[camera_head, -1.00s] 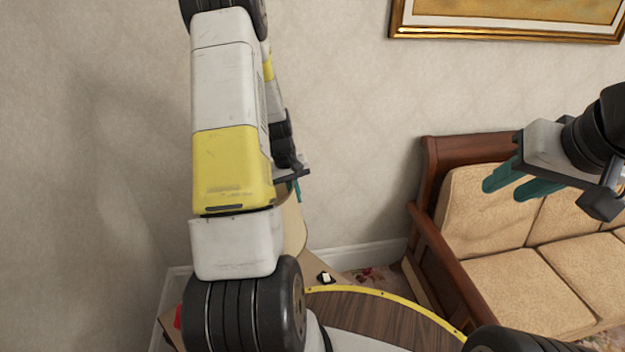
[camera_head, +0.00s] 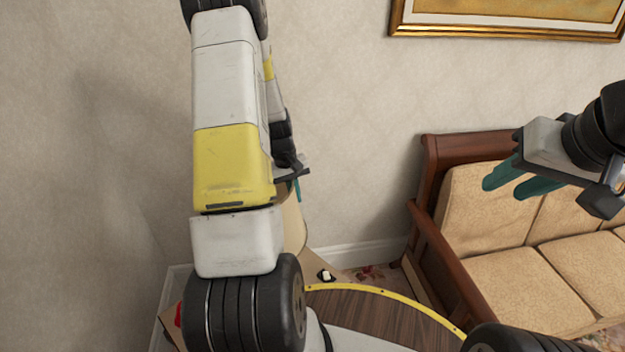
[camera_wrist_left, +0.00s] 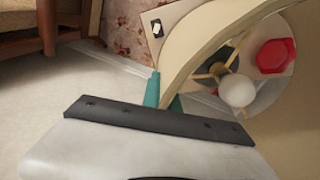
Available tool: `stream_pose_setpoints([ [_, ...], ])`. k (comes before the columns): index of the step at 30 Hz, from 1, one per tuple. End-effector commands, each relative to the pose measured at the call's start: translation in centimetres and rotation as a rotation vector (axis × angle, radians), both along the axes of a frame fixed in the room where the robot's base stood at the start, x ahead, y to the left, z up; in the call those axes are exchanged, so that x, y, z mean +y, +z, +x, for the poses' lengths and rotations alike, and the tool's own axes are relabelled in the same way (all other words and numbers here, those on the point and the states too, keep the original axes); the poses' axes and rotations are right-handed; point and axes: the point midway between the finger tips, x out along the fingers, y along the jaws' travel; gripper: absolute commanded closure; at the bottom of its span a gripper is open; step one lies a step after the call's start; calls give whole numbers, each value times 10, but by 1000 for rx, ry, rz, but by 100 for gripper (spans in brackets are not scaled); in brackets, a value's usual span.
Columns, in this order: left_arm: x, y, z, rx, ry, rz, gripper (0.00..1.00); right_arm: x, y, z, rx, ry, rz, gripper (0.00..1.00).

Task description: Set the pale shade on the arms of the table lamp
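The pale shade (camera_wrist_left: 205,45) fills much of the left wrist view, with its open end showing. Through it I see the lamp's brass arms (camera_wrist_left: 222,70) and a round white bulb (camera_wrist_left: 237,91). In the head view the shade (camera_head: 293,228) is mostly hidden behind my left arm. My left gripper (camera_wrist_left: 164,96) has its teal fingers on either side of the shade's wall and is shut on it; one fingertip of the left gripper (camera_head: 297,190) shows in the head view. Whether the shade touches the lamp arms is hidden. My right gripper (camera_head: 515,183) is open and empty, in front of the sofa.
A red object (camera_wrist_left: 275,56) shows through the shade. A small black-and-white item (camera_head: 326,276) lies on the tabletop (camera_head: 318,264). A wooden sofa (camera_head: 480,205) with tan cushions stands at the right. A gold-framed picture (camera_head: 500,34) hangs on the plain wall.

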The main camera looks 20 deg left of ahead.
Motion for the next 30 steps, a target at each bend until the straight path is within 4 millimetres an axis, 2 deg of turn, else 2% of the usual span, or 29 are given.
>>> stream_pose_setpoints([
  [30,0,-5,0,0,0,0,100,0,0,0,0,0,0,64],
])
